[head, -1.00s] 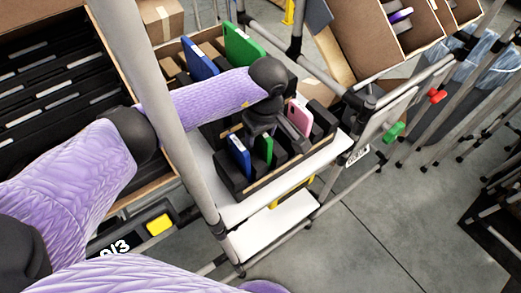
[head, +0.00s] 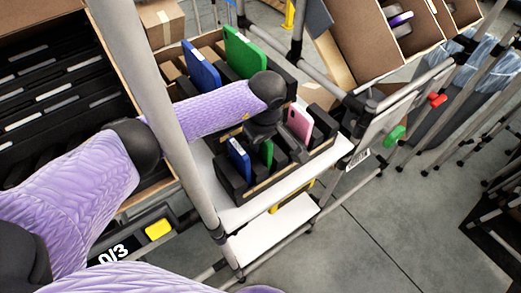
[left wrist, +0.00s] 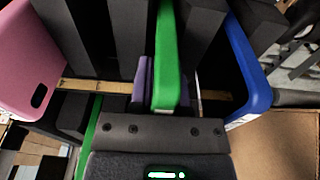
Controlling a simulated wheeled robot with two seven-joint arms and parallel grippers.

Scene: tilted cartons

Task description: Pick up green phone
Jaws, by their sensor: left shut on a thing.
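The green phone (head: 267,152) stands on edge in a black slotted holder on the white shelf. My left gripper (head: 263,133) is over it from above, and the arm hides much of its upper part. In the left wrist view the green phone (left wrist: 166,55) runs between the two purple-grey fingers, and my left gripper (left wrist: 163,84) is shut on it. The phone is still between the dark dividers. My right gripper is not in view.
A blue phone (head: 239,158) and a pink phone (head: 300,123) stand in slots on either side. Behind are larger blue (head: 200,65) and green (head: 244,52) items in a carton. A grey upright post (head: 150,110) crosses in front of my left arm.

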